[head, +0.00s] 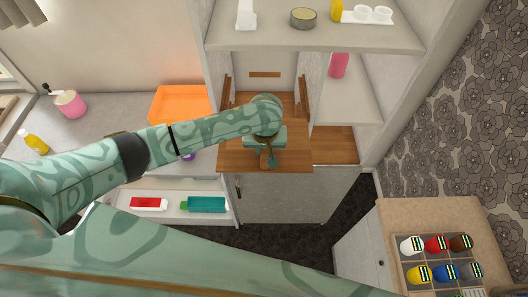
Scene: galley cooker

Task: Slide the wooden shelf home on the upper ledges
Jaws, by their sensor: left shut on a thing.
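The wooden shelf (292,160) is a flat brown board at the front of the narrow cabinet bay, with its front edge over the white lower cabinet front. My left gripper (267,160) is over the middle of its front part and shut on it. The gripper and wrist hide part of the board. Brown ledges show on the bay's side walls, one on the left (225,90) and one on the right (302,92). I cannot tell whether the board touches the ledges. My right gripper is out of the picture.
An orange tray (180,102) stands on the counter left of the bay. An open drawer (175,212) holds a red and a teal item. A pink bottle (339,65) stands on a right-hand shelf. An organiser with several coloured caps (437,245) is at lower right.

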